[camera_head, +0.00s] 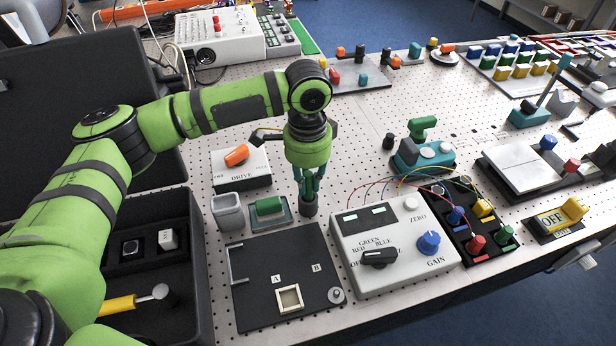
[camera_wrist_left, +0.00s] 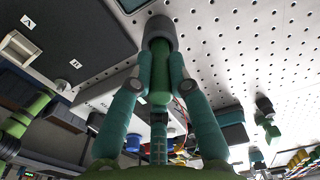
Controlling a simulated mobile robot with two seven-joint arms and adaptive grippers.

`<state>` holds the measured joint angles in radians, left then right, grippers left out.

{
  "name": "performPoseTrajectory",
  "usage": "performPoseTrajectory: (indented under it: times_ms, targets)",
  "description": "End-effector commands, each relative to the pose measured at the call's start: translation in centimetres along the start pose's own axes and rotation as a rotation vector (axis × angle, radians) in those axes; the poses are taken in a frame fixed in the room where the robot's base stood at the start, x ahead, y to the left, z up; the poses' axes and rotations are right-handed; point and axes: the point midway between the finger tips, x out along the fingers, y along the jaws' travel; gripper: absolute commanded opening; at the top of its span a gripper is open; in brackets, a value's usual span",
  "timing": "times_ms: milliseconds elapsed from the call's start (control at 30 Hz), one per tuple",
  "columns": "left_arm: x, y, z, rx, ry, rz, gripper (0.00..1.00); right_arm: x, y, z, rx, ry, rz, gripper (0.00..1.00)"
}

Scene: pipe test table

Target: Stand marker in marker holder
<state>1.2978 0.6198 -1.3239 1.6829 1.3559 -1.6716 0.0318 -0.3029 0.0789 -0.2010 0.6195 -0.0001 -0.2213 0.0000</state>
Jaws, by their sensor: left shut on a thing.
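My left gripper (camera_head: 309,188) points down just behind the back right corner of the black A/B board. It is shut on a green marker (camera_wrist_left: 160,88), held between its teal fingers in the left wrist view. A wider dark grey cylinder (camera_wrist_left: 160,32) surrounds the marker's far end; it also shows below the fingers in the head view (camera_head: 308,208). I cannot tell whether this is a cap or the marker holder, or whether it touches the table. A light grey open cup (camera_head: 229,213) stands to the left. My right gripper does not show.
A green block on a teal base (camera_head: 269,207) sits between cup and gripper. The drive box (camera_head: 240,167) is behind them. The white control box (camera_head: 389,250) stands close on the right. The perforated table (camera_head: 350,130) is clear behind the gripper.

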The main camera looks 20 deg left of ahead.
Motion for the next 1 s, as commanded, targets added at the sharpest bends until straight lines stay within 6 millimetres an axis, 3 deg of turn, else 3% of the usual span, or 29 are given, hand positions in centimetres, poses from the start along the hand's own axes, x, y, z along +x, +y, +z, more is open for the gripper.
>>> performPoseTrajectory:
  times_ms: [67, 100, 133, 567, 667, 1000]
  targets:
    - [0.2, 0.0, 0.0, 0.000, -0.001, 0.002, 0.00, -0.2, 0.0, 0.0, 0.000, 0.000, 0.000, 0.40]
    - [0.2, 0.0, 0.0, 0.000, 0.000, 0.001, 0.31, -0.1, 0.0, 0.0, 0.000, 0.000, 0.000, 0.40]
    - [0.2, 0.0, 0.0, 0.000, 0.000, 0.001, 0.43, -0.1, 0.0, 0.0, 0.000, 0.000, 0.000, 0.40]
    - [-0.3, 0.0, -0.1, 0.000, 0.002, -0.001, 0.43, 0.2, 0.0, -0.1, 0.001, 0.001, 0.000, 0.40]
    - [-1.5, 0.0, -0.1, 0.000, 0.003, -0.001, 0.43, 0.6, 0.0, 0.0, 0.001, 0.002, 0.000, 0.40]
    - [-8.7, 0.0, -0.1, 0.000, 0.004, -0.002, 0.43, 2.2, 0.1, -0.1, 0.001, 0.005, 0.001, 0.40]
